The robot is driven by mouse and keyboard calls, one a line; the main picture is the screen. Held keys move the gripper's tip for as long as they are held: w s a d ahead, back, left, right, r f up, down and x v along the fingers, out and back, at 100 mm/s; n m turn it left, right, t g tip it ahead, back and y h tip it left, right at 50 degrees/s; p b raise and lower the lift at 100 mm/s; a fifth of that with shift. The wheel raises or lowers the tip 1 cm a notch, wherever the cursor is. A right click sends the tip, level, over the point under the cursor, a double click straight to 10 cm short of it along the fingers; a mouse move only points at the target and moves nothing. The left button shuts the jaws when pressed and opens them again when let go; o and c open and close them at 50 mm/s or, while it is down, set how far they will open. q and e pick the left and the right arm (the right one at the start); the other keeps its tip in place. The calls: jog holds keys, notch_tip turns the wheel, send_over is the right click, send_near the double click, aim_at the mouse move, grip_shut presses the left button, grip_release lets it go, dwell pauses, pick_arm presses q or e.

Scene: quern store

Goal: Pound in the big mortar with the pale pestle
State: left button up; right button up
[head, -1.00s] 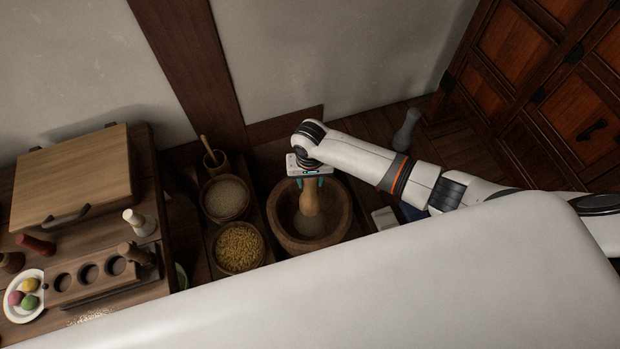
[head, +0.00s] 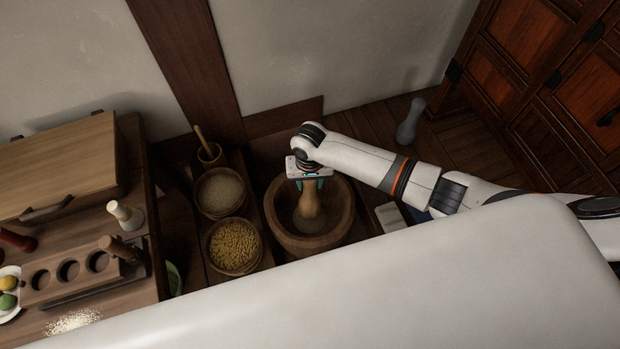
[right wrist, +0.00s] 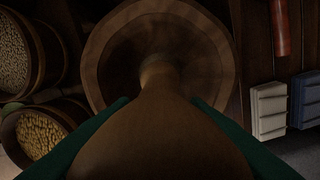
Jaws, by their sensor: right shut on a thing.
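The big mortar (head: 345,217) is a round wooden bowl on the floor in the middle of the head view, with greyish stuff at its bottom. My right gripper (head: 309,184) is over it, fingers down, shut on the pale pestle (head: 309,205). The pestle is light brown wood and points down into the bowl. In the right wrist view the pestle (right wrist: 160,125) fills the middle between the green fingers, with the mortar (right wrist: 110,50) beyond. I cannot tell whether its lower end touches the bottom. My left gripper is not in view.
Left of the mortar stand tubs of pale grain (head: 221,193) and yellow grain (head: 234,246), close to its rim. A small pot (head: 209,156) holds a stick. A grey pestle-shaped thing (head: 409,121) stands right, before the wooden cabinet (head: 530,70). A table with a rack (head: 70,283) is at left.

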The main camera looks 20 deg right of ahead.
notch_tip(320, 180, down, 5)
jog(key=shift+f+b, duration=0.1)
jog(key=shift+b, duration=0.8)
jog(key=shift+f, duration=0.15)
jog(key=shift+f, duration=0.2)
notch_tip(320, 180, up, 8)
jog(key=p, duration=0.9)
jog(key=shift+r, duration=0.2)
jog(key=shift+f+b, duration=2.5)
jog(key=shift+f, duration=1.55)
